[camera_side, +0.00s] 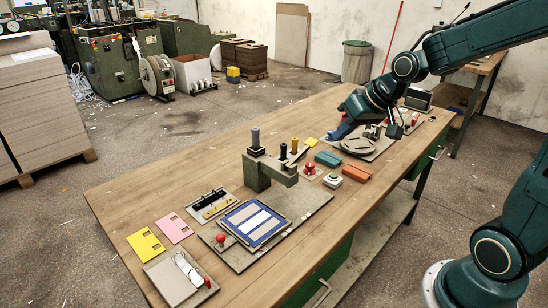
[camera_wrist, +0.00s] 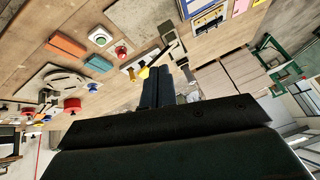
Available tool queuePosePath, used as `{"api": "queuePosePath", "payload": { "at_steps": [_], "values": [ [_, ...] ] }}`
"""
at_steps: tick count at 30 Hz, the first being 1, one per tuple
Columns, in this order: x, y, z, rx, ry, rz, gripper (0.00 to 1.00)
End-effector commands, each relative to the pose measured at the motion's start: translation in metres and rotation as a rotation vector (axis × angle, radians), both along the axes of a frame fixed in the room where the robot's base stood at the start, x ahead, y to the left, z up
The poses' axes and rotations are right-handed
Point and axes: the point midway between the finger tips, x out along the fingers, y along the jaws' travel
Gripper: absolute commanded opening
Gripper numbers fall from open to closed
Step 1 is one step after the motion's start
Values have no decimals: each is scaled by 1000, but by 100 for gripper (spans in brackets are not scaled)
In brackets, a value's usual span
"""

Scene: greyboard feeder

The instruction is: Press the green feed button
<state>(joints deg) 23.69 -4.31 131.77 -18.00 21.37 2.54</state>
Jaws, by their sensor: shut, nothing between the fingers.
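The green feed button (camera_side: 332,179) sits on a small pale box near the right front part of the bench. It also shows in the wrist view (camera_wrist: 100,38), at upper left. My gripper (camera_side: 334,137) is raised over the bench, behind the green button in the side view and apart from it. In the wrist view my gripper (camera_wrist: 158,72) has its two dark blue fingers together, with nothing between them. Nothing hides the green button in either view.
A red mushroom button (camera_side: 309,169) stands right beside the green one. A teal block (camera_side: 328,158) and an orange block (camera_side: 356,173) lie close by. A grey post fixture (camera_side: 257,172) rises to the left. A round-plate fixture (camera_side: 360,146) is below my arm.

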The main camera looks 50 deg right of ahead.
Motion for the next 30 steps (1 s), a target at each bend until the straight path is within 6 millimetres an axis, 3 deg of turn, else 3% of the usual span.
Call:
{"api": "queuePosePath", "payload": {
  "at_steps": [15, 24, 30],
  "values": [
    [55, -74, -58, 154, -80, -169, 0],
    [71, -119, -93, 240, -139, -277, 0],
    [75, -136, -106, 270, -165, -322, 0]
  ]
}}
